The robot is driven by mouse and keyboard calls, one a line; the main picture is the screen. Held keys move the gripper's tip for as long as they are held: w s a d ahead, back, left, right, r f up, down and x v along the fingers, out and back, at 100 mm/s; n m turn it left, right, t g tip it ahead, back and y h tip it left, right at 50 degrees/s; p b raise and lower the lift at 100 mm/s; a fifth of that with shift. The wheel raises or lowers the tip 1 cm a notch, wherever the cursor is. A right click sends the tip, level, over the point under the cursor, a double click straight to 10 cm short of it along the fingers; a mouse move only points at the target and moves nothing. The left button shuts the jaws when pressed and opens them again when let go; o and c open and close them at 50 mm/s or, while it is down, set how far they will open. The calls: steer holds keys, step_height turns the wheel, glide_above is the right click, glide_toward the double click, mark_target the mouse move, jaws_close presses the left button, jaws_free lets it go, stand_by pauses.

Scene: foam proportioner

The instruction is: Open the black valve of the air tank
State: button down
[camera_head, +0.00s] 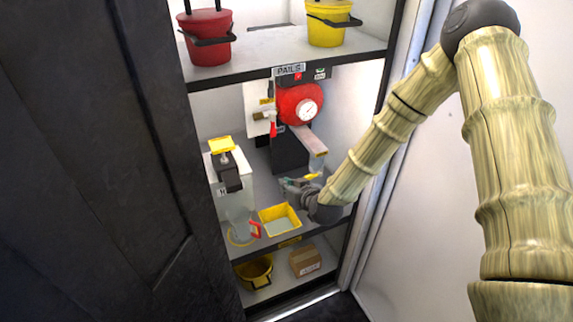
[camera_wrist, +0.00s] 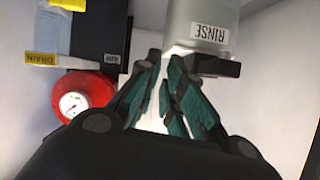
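The air tank (camera_head: 299,104) is a red round vessel with a white dial gauge, on the middle level of the cabinet; it also shows in the wrist view (camera_wrist: 82,98). A black block with a small AIR label (camera_wrist: 111,62) sits beside it in the wrist view. I cannot clearly pick out the black valve's handle. My gripper (camera_head: 293,184) is below the tank, apart from it, above the shelf. In the wrist view its teal-padded fingers (camera_wrist: 167,65) stand apart with nothing between them. A grey body labelled RINSE (camera_wrist: 205,25) is beyond the fingertips.
A brass fitting with a red handle (camera_head: 272,128) is left of the tank. A white box (camera_head: 228,185), a clear jug (camera_head: 241,228) and a yellow tray (camera_head: 280,219) are on the shelf. Red (camera_head: 207,38) and yellow (camera_head: 328,22) pails stand above. A dark door (camera_head: 95,170) borders the left.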

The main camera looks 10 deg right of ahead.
mark_target(271, 86)
steer(key=w+d+r+m+t+y+b, duration=0.2)
steer(key=w+d+r+m+b, duration=0.3)
steer(key=w+r+m, duration=0.4)
steer(key=w+d+r+m+t+y+b, duration=0.2)
steer(key=w+d+r+m, duration=0.5)
steer(key=r, duration=0.4)
steer(key=shift+n, duration=0.5)
steer(key=p+x, duration=0.3)
steer(key=x, duration=0.7)
steer(key=shift+w+a+f, duration=0.15)
steer(key=shift+w, duration=0.15)
steer(key=a, duration=0.1)
steer(key=s+a+p, duration=0.1)
steer(key=a, duration=0.1)
steer(key=shift+a+p, duration=0.3)
